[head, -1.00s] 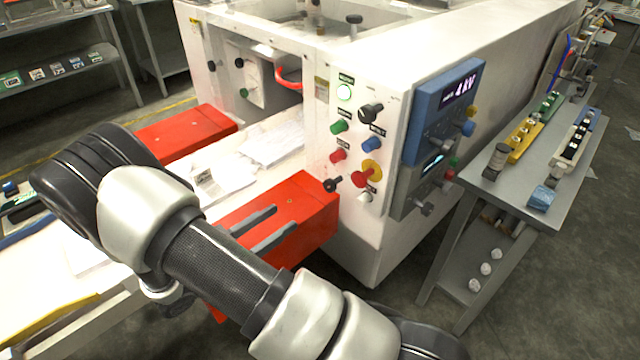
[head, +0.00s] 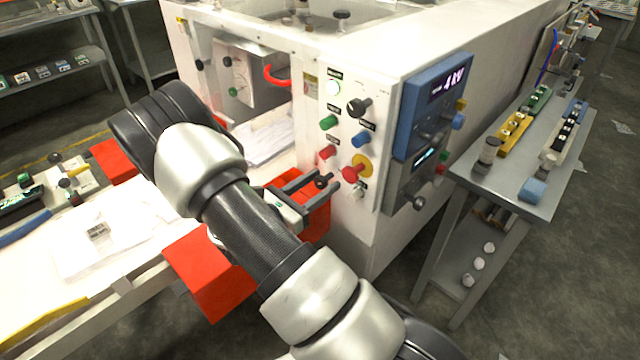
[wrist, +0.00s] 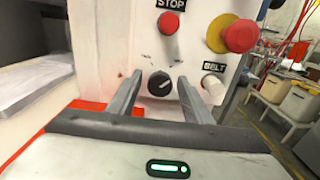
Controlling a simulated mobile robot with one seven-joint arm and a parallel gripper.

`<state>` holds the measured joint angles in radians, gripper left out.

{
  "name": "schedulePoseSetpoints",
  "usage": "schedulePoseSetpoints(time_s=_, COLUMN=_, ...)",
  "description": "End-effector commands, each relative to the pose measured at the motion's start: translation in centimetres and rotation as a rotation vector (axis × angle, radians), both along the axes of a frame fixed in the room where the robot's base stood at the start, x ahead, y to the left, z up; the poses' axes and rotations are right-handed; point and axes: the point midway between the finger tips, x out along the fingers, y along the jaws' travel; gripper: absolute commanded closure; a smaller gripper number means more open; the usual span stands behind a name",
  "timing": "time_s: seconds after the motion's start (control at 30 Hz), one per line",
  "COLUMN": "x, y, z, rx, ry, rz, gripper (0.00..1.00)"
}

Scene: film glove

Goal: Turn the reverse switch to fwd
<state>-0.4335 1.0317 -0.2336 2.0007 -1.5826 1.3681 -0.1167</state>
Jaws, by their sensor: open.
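A small black rotary knob (head: 323,182) sits low on the white machine's front panel, left of the red-and-yellow emergency button. In the wrist view the knob (wrist: 160,84) has a pale pointer line and shows between the fingertips; no label on it is readable. My gripper (head: 319,178) is open, its two fingers pointing at the panel on either side of this knob. In the wrist view my gripper (wrist: 161,79) appears close to the panel; whether a finger touches the knob cannot be told. A larger black knob (head: 360,107) is higher on the panel.
A red STOP button (wrist: 170,22) is above the low knob. The emergency button (head: 354,171) and a white BELT button (wrist: 213,88) are to the right. Red blocks (head: 210,275) flank the white paper-covered bed. A grey side table (head: 500,205) stands right.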

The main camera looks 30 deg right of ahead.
Motion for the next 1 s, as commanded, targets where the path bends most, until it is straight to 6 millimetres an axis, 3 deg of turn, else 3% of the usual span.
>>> schedulePoseSetpoints(time_s=0.3, x=0.11, y=-0.21, z=0.02, rx=0.0, ry=0.0, rz=0.0, gripper=0.56)
schedulePoseSetpoints(time_s=0.53, x=0.1, y=-0.19, z=0.01, rx=0.0, ry=0.0, rz=0.001, gripper=0.94)
schedulePoseSetpoints(time_s=1.0, x=0.11, y=-0.1, z=0.24, rx=-0.041, ry=0.112, rz=0.003, gripper=0.94)
